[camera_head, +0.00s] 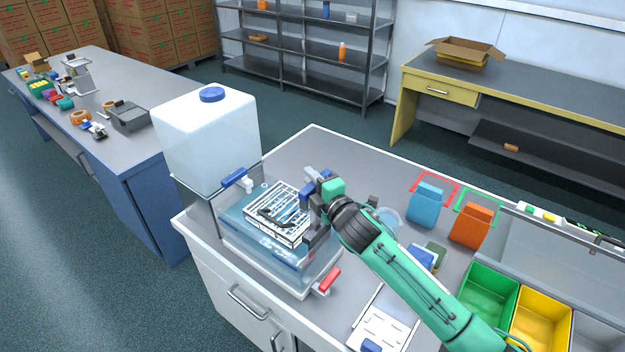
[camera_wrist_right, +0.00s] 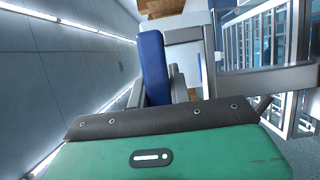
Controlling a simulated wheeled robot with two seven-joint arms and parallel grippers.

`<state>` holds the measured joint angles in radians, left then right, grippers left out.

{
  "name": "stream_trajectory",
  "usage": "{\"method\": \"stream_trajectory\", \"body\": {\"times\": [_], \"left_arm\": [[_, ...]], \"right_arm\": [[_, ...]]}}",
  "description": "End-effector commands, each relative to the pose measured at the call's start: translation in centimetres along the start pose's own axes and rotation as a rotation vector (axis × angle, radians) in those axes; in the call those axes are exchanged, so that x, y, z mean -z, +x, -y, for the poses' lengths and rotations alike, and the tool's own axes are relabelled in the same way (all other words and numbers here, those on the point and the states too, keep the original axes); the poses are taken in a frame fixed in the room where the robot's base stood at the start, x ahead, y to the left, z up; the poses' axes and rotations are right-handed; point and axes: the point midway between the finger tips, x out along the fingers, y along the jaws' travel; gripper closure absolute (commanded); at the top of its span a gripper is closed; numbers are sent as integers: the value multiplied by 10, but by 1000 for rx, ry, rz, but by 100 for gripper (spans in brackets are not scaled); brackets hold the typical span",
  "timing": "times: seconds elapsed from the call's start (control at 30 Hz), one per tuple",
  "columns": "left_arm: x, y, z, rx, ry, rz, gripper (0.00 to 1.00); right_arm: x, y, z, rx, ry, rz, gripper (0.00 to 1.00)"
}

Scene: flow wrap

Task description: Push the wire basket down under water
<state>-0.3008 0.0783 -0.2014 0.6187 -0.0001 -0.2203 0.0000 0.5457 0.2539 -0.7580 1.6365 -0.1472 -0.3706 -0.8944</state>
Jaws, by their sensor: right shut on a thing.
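The white wire basket (camera_head: 291,207) sits inside the clear water tank (camera_head: 228,232), with dark items lying in it. Its top rails look close to the water surface; I cannot tell how deep it sits. My right gripper (camera_head: 312,196) is at the basket's right side, over the tank's edge. It is shut on what looks like the basket's blue handle (camera_wrist_right: 152,66), seen between the fingers in the right wrist view. White basket bars (camera_wrist_right: 262,38) show there to the right. The arm hides part of the tank's right side. My left gripper is out of view.
A big white water container (camera_head: 205,135) with a blue tap stands behind the tank. A red tap (camera_head: 329,279) sticks out at the tank's front. Blue (camera_head: 427,205) and orange (camera_head: 471,226) pouches and coloured bins (camera_head: 487,293) stand to the right.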

Motion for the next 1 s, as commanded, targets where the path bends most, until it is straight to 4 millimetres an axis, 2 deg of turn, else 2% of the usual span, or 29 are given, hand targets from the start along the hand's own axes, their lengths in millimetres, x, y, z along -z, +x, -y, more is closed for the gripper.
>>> {"method": "stream_trajectory", "body": {"times": [0.17, 0.5, 0.7, 0.8, 1.0], "left_arm": [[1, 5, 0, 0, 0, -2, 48], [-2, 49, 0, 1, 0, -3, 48], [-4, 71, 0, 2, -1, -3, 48], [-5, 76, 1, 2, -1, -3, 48], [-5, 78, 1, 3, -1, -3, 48]], "right_arm": [[0, 0, 8, 3, 0, 1, 100], [0, -1, 75, 6, 1, 1, 100], [0, 0, 109, 4, 0, 1, 100], [0, 0, 118, 4, 1, 1, 100], [0, -1, 122, 5, 1, 0, 100]]}}
